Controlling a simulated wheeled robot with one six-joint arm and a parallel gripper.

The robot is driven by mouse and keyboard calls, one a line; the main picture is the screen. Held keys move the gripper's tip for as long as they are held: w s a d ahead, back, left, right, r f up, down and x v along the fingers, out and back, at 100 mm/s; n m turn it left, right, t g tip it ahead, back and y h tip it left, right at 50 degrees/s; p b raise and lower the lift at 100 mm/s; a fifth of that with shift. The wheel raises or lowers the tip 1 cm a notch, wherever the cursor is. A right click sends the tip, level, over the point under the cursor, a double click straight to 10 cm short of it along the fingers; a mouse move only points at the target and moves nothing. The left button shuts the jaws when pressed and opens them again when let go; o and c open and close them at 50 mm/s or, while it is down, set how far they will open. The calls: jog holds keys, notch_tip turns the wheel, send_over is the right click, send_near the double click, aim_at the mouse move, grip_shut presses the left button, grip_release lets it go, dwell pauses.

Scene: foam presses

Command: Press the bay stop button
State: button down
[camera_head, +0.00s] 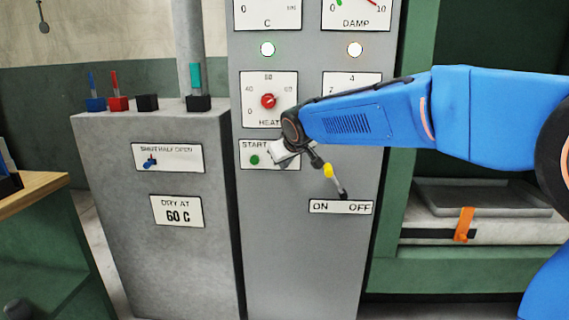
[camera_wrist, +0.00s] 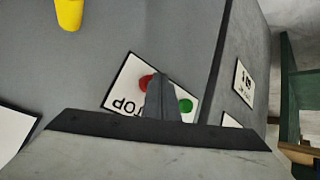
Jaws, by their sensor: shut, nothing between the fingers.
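The red stop button (camera_wrist: 146,83) shows in the wrist view on a white plate (camera_wrist: 124,92), whose lettering appears upside down and ends in "TOP". The green start button (camera_wrist: 186,105) is on the same plate, to the right in that view. In the head view the green button (camera_head: 254,160) shows under "START", while the red one is hidden behind my gripper (camera_head: 283,154). My gripper's shut, empty fingers (camera_wrist: 162,98) stand between the two buttons in the wrist view and partly overlap the red one. I cannot tell whether they touch the panel.
A lever with a yellow grip (camera_head: 328,170) stands below my gripper, over the ON/OFF plate (camera_head: 340,207). A red HEAT knob (camera_head: 268,101) is just above. A grey pedestal (camera_head: 183,245) stands left of the panel, and a press (camera_head: 484,197) with an orange clip is at right.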

jog(key=shift+w, duration=0.5)
dwell(0.5)
jog(key=shift+s, duration=1)
jog(key=s, duration=0.5)
jog(key=shift+a, duration=0.1)
dwell(0.4)
dwell(0.4)
